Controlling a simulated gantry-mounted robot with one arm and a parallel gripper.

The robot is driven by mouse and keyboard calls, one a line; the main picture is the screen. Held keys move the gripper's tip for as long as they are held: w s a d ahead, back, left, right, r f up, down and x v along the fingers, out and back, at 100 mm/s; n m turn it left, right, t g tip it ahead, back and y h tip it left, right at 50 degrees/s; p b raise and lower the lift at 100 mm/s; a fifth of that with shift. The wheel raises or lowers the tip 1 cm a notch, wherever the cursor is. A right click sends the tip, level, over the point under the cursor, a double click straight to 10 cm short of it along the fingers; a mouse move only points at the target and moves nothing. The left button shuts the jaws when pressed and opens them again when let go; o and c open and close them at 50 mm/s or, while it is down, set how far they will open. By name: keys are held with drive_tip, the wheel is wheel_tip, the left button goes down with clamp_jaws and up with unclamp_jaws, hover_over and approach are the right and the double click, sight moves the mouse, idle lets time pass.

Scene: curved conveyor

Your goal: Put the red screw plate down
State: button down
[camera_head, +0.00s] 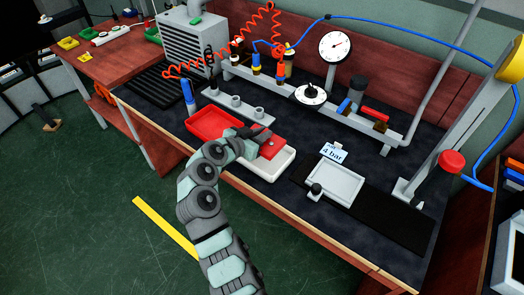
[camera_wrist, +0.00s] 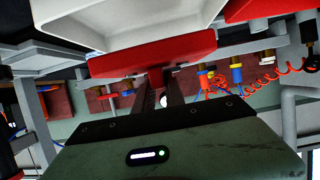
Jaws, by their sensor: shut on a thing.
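My gripper (camera_head: 258,137) is shut on the red screw plate (camera_head: 274,149), a flat red piece with a small knob. In the head view the plate overlaps the back part of the white tray (camera_head: 268,176). I cannot tell whether it touches the tray. In the wrist view my gripper's dark fingers (camera_wrist: 160,95) close on a stem of the red screw plate (camera_wrist: 120,62), and the white tray (camera_wrist: 110,38) shows beyond it. The fingertips are partly hidden in the head view.
A red tray (camera_head: 205,128) stands directly left of the white tray. A grey fixture with a pale plate (camera_head: 335,182) and a "4 bar" sign (camera_head: 333,152) stand to the right. A rail with fittings and a gauge (camera_head: 335,45) lie behind.

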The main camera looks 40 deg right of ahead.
drive_tip(key=shift+f+b, duration=0.75)
drive_tip(key=shift+f, duration=2.5)
drive_tip(key=shift+f, duration=0.15)
drive_tip(key=c, duration=1.4)
unclamp_jaws()
